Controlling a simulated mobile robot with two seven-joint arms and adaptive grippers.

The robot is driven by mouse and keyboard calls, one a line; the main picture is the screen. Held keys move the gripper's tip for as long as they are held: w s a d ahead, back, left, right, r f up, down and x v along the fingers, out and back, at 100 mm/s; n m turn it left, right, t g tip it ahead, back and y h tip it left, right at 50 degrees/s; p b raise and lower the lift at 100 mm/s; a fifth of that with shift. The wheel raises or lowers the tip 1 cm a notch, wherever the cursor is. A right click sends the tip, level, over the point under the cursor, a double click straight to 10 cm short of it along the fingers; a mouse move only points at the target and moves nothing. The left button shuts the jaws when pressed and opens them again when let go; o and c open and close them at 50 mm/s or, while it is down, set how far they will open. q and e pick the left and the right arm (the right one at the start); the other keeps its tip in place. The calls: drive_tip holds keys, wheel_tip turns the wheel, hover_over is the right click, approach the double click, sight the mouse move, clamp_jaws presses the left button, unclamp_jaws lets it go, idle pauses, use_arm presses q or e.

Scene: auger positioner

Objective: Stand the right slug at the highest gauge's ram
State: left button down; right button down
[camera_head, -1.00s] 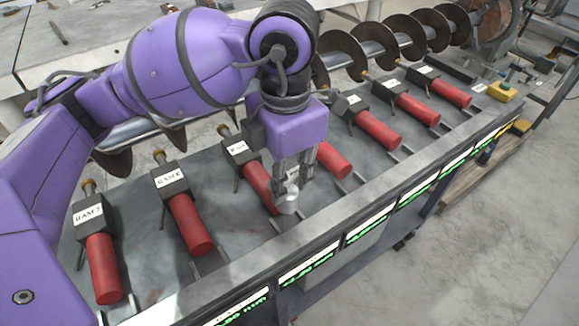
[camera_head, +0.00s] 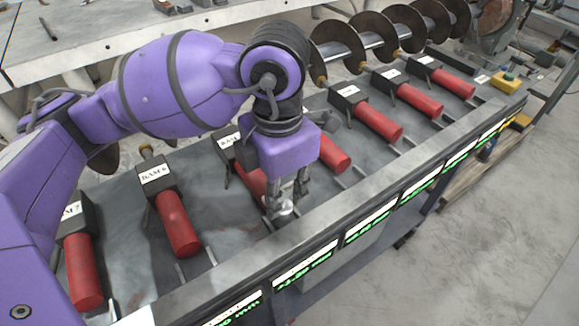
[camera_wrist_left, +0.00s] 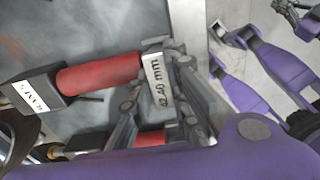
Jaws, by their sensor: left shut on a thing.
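My left gripper (camera_head: 285,194) points down over the front of the bench and is shut on a short metal slug (camera_head: 283,210). In the left wrist view the slug (camera_wrist_left: 157,80) shows between the fingers with a white label in mm, whose first digits are hard to read. The slug is close to the free end of the red ram (camera_wrist_left: 98,74) labelled RAM 5; I cannot tell whether they touch. This ram (camera_head: 250,182) is partly hidden by my gripper in the head view.
Rams RAM 6 (camera_head: 178,225) and RAM 7 (camera_head: 83,270) lie to the left, with several more red rams to the right. Lit green gauge displays (camera_head: 305,268) line the bench front, too small to read surely. A big auger (camera_head: 340,52) runs behind.

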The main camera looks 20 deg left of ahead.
use_arm(q)
drive_tip(key=c, duration=1.6)
unclamp_jaws()
use_arm(e)
drive_tip(key=shift+s+f, duration=0.1)
use_arm(q)
drive_tip(key=shift+r, duration=0.15)
